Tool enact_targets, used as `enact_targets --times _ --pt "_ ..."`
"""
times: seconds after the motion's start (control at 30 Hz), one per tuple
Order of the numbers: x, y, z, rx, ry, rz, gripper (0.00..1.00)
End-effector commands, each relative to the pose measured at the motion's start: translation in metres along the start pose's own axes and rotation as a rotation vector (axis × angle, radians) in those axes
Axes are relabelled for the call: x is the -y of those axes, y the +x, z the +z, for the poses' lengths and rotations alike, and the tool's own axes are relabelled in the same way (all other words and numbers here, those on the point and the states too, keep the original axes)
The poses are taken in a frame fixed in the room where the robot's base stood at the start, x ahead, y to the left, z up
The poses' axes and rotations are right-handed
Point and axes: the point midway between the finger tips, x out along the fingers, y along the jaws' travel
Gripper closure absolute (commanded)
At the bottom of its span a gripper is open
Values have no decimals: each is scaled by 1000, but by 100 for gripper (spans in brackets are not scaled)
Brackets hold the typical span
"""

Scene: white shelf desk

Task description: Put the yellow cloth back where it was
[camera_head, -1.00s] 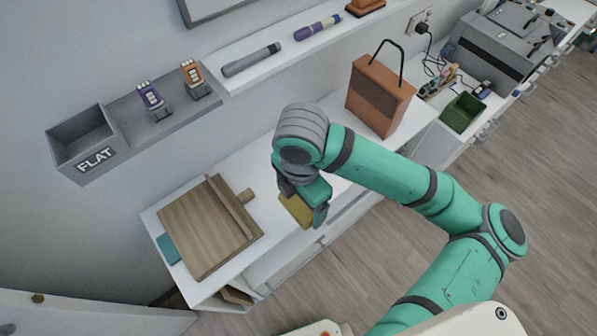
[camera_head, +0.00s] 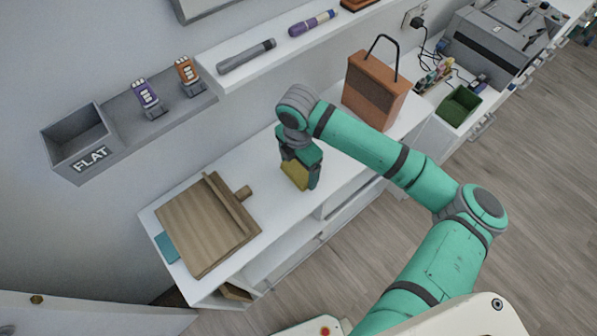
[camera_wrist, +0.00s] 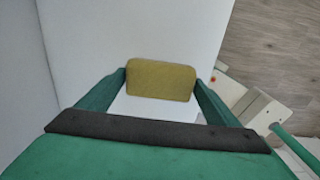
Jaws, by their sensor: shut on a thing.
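The yellow cloth (camera_head: 294,174) is a small, folded-looking yellow block. It also shows in the wrist view (camera_wrist: 161,79), between the two fingertips. My gripper (camera_head: 299,178) points down and is shut on the cloth, over the white desk (camera_head: 345,150) between the wooden board and the brown bag. In the wrist view my gripper (camera_wrist: 160,85) has a finger at each side of the cloth, with white desk surface behind it. I cannot tell whether the cloth touches the desk.
A wooden board (camera_head: 207,225) with a raised bar lies to the left, over a teal item (camera_head: 166,247). A brown bag (camera_head: 375,90) stands to the right. A grey shelf with a box labelled FLAT (camera_head: 75,140) is on the wall. The desk around the gripper is clear.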

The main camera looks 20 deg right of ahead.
Motion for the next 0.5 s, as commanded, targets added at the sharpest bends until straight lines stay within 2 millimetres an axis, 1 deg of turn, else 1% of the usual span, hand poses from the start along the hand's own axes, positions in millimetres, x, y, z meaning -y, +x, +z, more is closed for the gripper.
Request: enact_targets --times 0.03,0.1,0.17,0.23,0.37,0.4,0.47,0.5 --pt "1 9 -1 -2 0 -2 39" --pt "2 19 -1 -3 0 -3 39" --pt "1 25 -1 -2 0 -1 39" --pt "1 29 -1 -2 0 -1 39" --pt "1 29 -1 -2 0 -1 39" --pt "1 29 -1 -2 0 -1 12" --pt "1 29 -1 -2 0 -1 0" --pt "1 29 -1 -2 0 -1 0"
